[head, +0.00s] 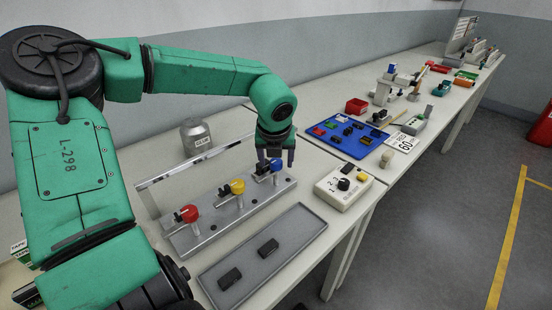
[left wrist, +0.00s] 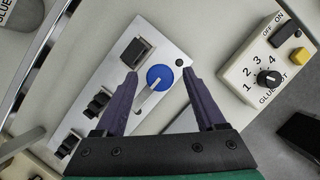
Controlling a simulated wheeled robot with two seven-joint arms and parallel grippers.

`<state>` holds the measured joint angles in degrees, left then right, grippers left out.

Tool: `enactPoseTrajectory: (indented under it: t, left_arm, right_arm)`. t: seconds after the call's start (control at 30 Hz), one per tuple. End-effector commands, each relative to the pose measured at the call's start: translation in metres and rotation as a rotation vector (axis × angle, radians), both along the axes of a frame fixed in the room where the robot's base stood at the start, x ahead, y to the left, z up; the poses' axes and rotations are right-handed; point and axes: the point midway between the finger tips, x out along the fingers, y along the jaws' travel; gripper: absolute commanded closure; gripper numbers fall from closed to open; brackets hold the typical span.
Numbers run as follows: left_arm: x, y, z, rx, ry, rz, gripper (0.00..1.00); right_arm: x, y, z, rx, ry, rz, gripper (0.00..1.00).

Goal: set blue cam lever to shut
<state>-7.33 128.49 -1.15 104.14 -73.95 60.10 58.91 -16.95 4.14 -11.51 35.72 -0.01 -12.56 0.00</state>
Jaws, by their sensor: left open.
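The blue cam lever (head: 276,165) is at the right end of a grey metal rail (head: 243,209), past the yellow lever (head: 237,187) and the red lever (head: 188,214). In the left wrist view the lever's round blue head (left wrist: 160,77) has a light arm pointing down-left, towards the gripper's base. A black block (left wrist: 137,51) sits on the rail beside it. My left gripper (head: 276,160) is open above the blue lever; in the left wrist view its dark fingers (left wrist: 160,80) stand either side of the lever, apart from its head. My right gripper is not seen.
A grey tray (head: 300,226) with two black blocks lies in front of the rail. A control box (head: 343,188) with a knob stands to the right. A glue jar (head: 196,137) and a raised metal bar (head: 185,163) are behind. A blue board (head: 349,146) lies farther along.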

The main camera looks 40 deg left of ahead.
Motion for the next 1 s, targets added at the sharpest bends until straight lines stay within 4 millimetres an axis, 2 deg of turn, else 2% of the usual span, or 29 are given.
enactPoseTrajectory:
  t: [0.07,0.1,0.27,0.3,0.67,1.0]
  left_arm:
    - [0.000,0.000,0.000,0.000,0.000,0.001,0.28]
    - [0.000,0.000,0.000,0.000,0.000,0.001,0.36]
    - [0.000,0.000,0.001,0.000,0.000,0.001,0.97]
    - [0.000,0.000,0.001,0.000,0.000,0.001,1.00]
    - [0.000,0.000,0.000,-0.002,-0.003,-0.042,1.00]
    - [0.000,0.001,0.000,-0.002,-0.007,-0.256,1.00]
  right_arm:
    - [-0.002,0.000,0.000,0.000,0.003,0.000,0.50]
    - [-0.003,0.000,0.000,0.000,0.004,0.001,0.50]
    - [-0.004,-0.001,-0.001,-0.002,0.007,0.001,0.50]
    - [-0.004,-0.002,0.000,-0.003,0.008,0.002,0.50]
    - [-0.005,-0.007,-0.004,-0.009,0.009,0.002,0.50]
    - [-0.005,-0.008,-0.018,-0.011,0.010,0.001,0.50]
